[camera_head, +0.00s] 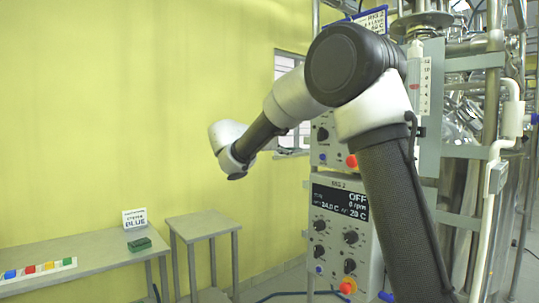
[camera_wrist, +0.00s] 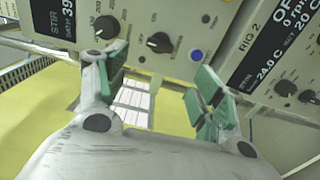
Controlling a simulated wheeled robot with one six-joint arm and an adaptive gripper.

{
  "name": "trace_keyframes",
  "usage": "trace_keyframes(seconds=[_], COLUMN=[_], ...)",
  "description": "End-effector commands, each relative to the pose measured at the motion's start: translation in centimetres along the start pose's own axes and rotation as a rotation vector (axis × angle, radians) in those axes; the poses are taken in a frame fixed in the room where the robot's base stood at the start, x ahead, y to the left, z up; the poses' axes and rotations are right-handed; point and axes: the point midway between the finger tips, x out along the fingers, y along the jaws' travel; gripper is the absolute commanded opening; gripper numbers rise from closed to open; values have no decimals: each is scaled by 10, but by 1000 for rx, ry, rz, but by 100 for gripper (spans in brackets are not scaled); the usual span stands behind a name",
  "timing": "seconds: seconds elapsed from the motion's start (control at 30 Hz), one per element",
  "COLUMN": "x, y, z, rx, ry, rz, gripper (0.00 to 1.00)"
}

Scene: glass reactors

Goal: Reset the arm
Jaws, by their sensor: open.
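My arm rises at the right in the head view, bends at a dark elbow joint and reaches left and down to a white wrist in front of the yellow wall. The gripper itself does not show clearly there. In the wrist view my gripper (camera_wrist: 160,80) has its two green-padded fingers spread apart, with nothing between them. Behind the fingers are control panels with knobs, tilted in this view, and a bright window.
The RIG 2 control box (camera_head: 343,235) reads OFF and stands close beside my arm. A small grey table (camera_head: 203,225) and a long bench (camera_head: 100,262) stand at left.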

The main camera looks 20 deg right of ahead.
Motion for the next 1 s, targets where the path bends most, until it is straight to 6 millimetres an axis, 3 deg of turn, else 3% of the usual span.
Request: trace_keyframes(seconds=[0.17,0.27,0.37,0.5,0.57,0.7,0.8,1.0], x=[0,6,7,-1,-10,-50,-81,-120], y=[-3,-37,-91,-160,-182,-225,-242,-250], z=[-3,0,18,90,128,217,264,323], rx=[-40,-122,-216,-262,-236,-73,102,422], ry=[12,16,7,-15,-23,-22,-12,-2], rz=[-11,-129,-301,-645,-802,-1155,-1341,-1512], gripper=[68,68,68,68,68,68,68,68])
